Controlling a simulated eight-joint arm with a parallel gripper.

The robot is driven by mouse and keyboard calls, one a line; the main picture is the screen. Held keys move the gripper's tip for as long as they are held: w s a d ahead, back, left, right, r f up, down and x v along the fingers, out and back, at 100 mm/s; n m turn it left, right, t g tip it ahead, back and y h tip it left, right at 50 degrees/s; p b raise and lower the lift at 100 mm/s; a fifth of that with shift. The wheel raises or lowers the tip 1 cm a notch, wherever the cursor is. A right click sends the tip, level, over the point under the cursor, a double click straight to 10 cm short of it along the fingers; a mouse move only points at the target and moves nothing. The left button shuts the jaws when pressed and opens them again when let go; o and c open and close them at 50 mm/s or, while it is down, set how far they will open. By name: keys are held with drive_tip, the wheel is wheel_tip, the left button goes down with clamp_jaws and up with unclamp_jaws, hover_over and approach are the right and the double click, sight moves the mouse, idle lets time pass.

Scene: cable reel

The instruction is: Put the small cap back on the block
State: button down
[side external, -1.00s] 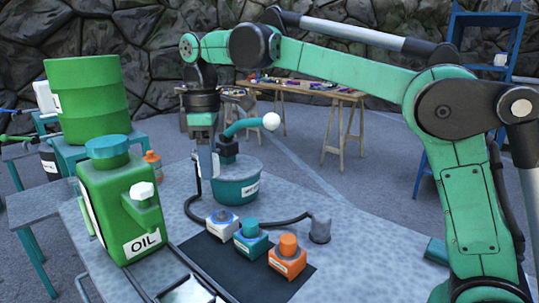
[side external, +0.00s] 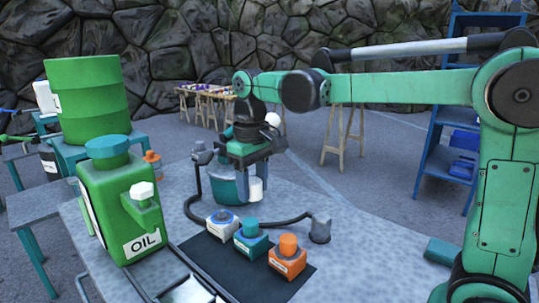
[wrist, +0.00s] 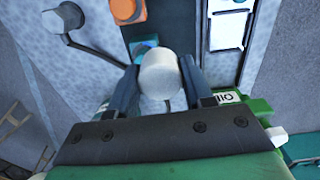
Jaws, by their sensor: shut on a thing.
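My gripper (side external: 256,188) points down and is shut on a small white cap (side external: 257,190). The cap is in the air in front of the teal tub and above the row of blocks. In the wrist view the cap (wrist: 158,75) sits between the two dark fingers of my gripper (wrist: 160,82). The white block (side external: 222,224) stands on the dark mat with a bluish top and no white cap on it. The teal block (side external: 251,240) and orange block (side external: 287,257) beside it each carry a cap of their own colour. In the wrist view the cap hides part of the blocks.
A green oil can (side external: 120,205) stands left of the mat (side external: 205,252). A teal tub (side external: 222,185) is behind the blocks. The table right of the mat is clear.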

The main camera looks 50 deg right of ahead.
sight(233, 266)
drive_tip(key=w+a+r+n, duration=0.2)
drive_tip(key=w+n, duration=0.2)
drive_tip(key=n, duration=0.4)
drive_tip(key=shift+n, duration=0.3)
drive_tip(key=f, duration=1.9)
drive_tip(key=shift+w+a+f, duration=0.15)
drive_tip(key=shift+w+f, duration=0.1)
drive_tip(key=shift+f, duration=0.15)
drive_tip(key=c, duration=0.7)
unclamp_jaws()
drive_tip(key=shift+f, duration=0.15)
drive_tip(key=shift+c, duration=0.2)
drive_tip(key=shift+o, duration=0.5)
